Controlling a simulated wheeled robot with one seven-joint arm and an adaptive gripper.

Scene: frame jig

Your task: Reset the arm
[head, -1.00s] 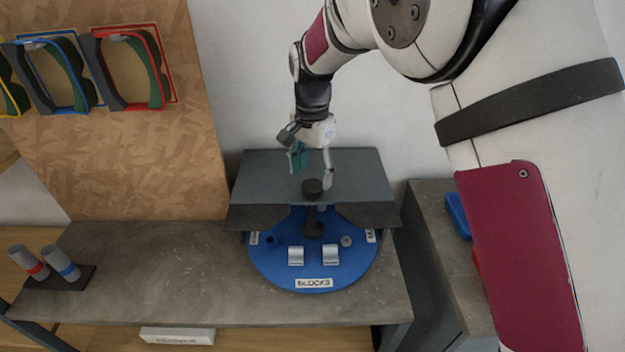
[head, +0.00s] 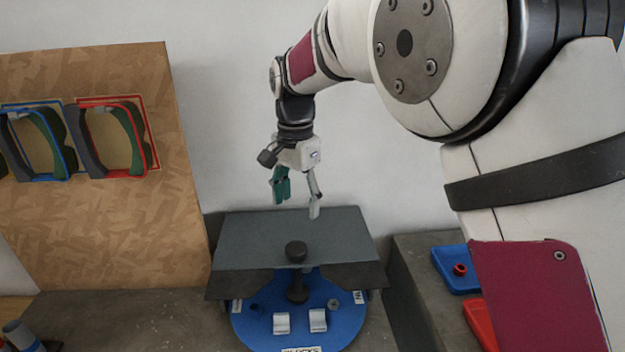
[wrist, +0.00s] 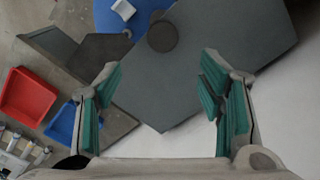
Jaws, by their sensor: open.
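My gripper (head: 297,190) is open and empty. It hangs from my raised arm above the back part of the grey plate (head: 245,235), apart from it. In the wrist view its green-padded fingers (wrist: 166,100) are spread wide, with the grey plate (wrist: 225,45) below and between them. A black knob (head: 296,252) stands at the front of the plate; it also shows in the wrist view (wrist: 162,36).
A blue round base (head: 262,335) with white blocks sits under the plate's front. A blue tray (head: 455,272) and a red tray (head: 480,322) are on the right bench. A board (head: 100,220) with coloured frames stands at left. Air around my gripper is clear.

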